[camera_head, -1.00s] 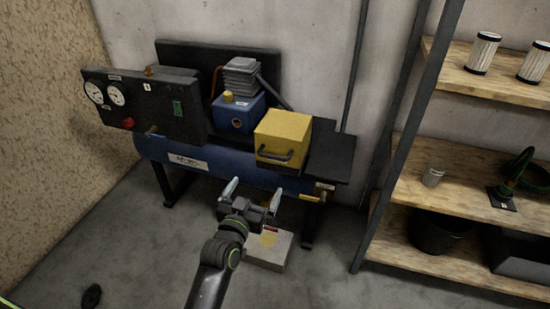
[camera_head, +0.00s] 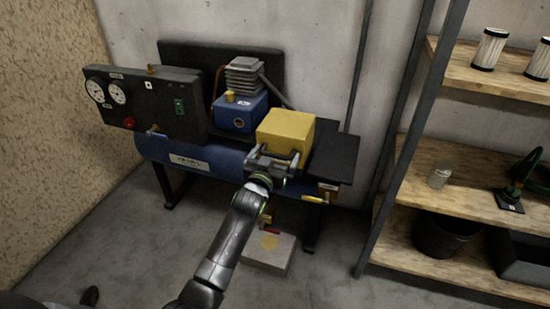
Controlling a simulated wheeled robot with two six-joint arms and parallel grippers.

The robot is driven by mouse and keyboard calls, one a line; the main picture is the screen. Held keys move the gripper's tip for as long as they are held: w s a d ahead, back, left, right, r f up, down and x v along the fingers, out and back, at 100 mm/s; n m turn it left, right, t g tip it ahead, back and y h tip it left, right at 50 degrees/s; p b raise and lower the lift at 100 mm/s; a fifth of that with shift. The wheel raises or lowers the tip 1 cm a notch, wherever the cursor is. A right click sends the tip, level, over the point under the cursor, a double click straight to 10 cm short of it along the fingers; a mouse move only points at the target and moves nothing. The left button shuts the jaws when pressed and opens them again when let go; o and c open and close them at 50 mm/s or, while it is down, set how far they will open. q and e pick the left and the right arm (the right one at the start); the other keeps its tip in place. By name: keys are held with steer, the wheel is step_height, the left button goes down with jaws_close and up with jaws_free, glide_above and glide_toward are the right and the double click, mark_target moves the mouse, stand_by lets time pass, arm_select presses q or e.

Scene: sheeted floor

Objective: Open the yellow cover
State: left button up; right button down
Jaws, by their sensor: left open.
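The yellow cover (camera_head: 286,130) is a box-shaped lid on the right part of the blue compressor (camera_head: 185,154). It looks closed. A dark handle sits low on its front face, now mostly hidden by my gripper. My left gripper (camera_head: 273,156) is right at the front of the cover, its fingers pointing at the face around the handle. The fingers are apart, and I cannot tell whether they touch the handle. My right gripper is not in view.
A dark gauge panel (camera_head: 150,103) stands left of the cover, with a blue motor block (camera_head: 240,112) between. A pale block (camera_head: 268,252) lies on the floor below. Wooden shelves (camera_head: 470,184) with a dark post stand at the right.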

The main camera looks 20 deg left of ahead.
arm_select(q)
steer(key=c, duration=1)
steer(key=shift+r, duration=0.15)
steer(key=shift+c, duration=0.2)
